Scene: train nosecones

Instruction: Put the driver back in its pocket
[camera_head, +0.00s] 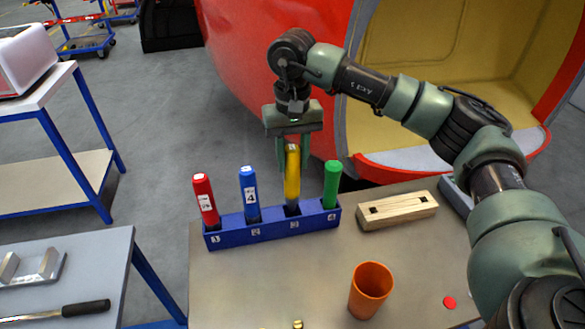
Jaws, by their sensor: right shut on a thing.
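My right gripper (291,163) points down and is shut on the upper part of the yellow driver (292,190). The yellow driver stands roughly upright at the third pocket of the blue rack (273,232). Its lower end meets the rack's top edge; I cannot tell how deep it sits. The red driver (205,203) stands in the first pocket, leaning slightly left. The blue driver (249,197), labelled 4, stands in the second pocket. The green driver (331,186) stands in the last pocket, at the right end. My left gripper is not in view.
The rack stands on a grey table (245,285). A wooden block with dark holes (398,210) lies right of it. An orange cup (370,290) and a red disc (449,303) are nearer. A large red nosecone (255,75) rises behind the table.

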